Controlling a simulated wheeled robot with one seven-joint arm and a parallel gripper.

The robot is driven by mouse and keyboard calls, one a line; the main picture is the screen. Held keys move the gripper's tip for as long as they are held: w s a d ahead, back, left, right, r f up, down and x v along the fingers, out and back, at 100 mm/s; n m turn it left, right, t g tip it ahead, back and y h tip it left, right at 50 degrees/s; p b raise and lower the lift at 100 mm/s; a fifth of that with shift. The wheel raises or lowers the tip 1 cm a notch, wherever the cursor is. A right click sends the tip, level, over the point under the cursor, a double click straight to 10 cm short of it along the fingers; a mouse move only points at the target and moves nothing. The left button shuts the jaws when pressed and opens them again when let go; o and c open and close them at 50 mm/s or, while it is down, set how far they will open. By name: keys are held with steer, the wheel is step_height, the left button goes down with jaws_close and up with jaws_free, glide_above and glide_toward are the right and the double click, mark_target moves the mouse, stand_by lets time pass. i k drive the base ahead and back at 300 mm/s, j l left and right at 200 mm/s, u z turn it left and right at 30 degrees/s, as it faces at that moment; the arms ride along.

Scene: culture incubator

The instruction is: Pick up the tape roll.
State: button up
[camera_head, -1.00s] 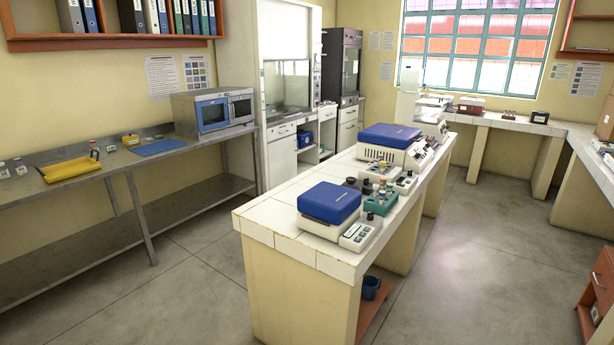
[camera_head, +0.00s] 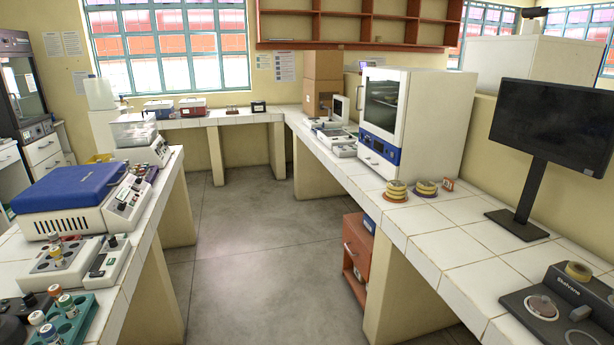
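A small tan ring that looks like the tape roll (camera_head: 579,271) is at the lower right. It rests on the back part of a dark grey stirrer-like device (camera_head: 562,310) on the right white-tiled counter (camera_head: 470,262). My gripper is not in view.
The white and blue incubator (camera_head: 412,118) stands on the right counter. Two short yellowish stacks (camera_head: 397,191) (camera_head: 427,188) sit in front of it. A black monitor (camera_head: 553,128) stands near the device. The left island holds a blue-lidded machine (camera_head: 75,187). Floor (camera_head: 265,250) between the counters is clear.

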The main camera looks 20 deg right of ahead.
mark_target(578, 271)
steer(key=i+j+z, duration=0.1)
steer(key=z, duration=0.3)
steer(key=i+j+z, duration=0.1)
steer(key=z, duration=0.35)
steer(key=i+j+z, duration=0.15)
steer(key=z, duration=0.25)
steer(key=i+j+z, duration=0.1)
steer(key=j+z, duration=0.15)
steer(key=z, duration=0.2)
steer(key=j+z, duration=0.2)
steer(key=z, duration=0.2)
steer(key=i+j+z, duration=0.15)
steer(key=j+z, duration=1)
steer(key=j, duration=0.15)
steer(key=j+z, duration=0.4)
steer(key=j, duration=0.1)
